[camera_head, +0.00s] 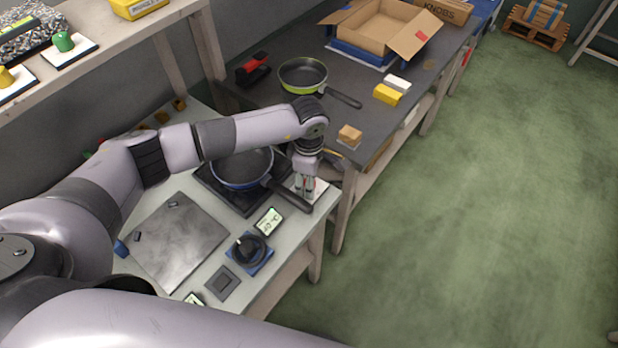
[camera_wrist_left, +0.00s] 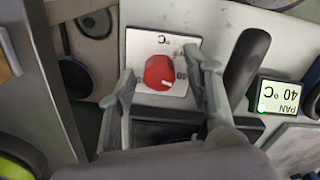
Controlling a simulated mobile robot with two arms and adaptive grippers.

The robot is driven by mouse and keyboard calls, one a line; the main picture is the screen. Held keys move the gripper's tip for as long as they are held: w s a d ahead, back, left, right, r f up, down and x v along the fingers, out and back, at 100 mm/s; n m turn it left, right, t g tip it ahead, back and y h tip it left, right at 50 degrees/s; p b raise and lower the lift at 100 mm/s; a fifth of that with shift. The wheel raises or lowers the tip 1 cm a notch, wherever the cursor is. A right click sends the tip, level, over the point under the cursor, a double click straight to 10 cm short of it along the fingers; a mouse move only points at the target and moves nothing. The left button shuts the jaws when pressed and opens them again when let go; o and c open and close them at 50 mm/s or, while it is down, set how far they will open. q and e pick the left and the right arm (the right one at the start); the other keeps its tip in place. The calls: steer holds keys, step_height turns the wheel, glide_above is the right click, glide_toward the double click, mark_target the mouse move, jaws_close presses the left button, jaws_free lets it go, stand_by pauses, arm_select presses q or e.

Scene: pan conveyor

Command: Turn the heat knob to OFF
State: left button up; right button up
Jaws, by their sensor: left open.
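The heat knob (camera_wrist_left: 159,72) is a round red knob on a white plate (camera_wrist_left: 136,42) marked °C in the left wrist view. A short white pointer mark on it points to the lower right of that picture. Most of the scale lettering is hidden or too small to read. My left gripper (camera_wrist_left: 163,78) is open, one finger on each side of the knob; I cannot tell whether either touches it. In the head view the left gripper (camera_head: 304,190) points down over the plate at the bench's right edge and mostly hides the knob. My right gripper is not in view.
A blue-rimmed pan (camera_head: 242,171) sits on the black hotplate; its handle (camera_head: 288,195) reaches close beside the gripper. A small display (camera_wrist_left: 279,97) reads PAN 40 °C. A dark bench (camera_head: 290,112) behind holds a green pan (camera_head: 303,73).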

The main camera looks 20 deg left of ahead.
arm_select(q)
steer(key=c, duration=0.3)
jaws_close()
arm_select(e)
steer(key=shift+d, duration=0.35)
arm_select(q)
steer(key=shift+n, duration=0.3)
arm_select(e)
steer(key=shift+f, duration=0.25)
arm_select(q)
steer(key=n+b, duration=0.2)
steer(key=shift+f+n, duration=0.1)
steer(key=shift+n, duration=0.2)
steer(key=n+b, duration=0.1)
steer(key=n, duration=0.1)
steer(key=shift+n, duration=0.3)
steer(key=n+b, duration=0.2)
steer(key=n, duration=0.2)
steer(key=shift+n, duration=0.4)
steer(key=shift+n+b, duration=0.45)
steer(key=shift+n, duration=0.15)
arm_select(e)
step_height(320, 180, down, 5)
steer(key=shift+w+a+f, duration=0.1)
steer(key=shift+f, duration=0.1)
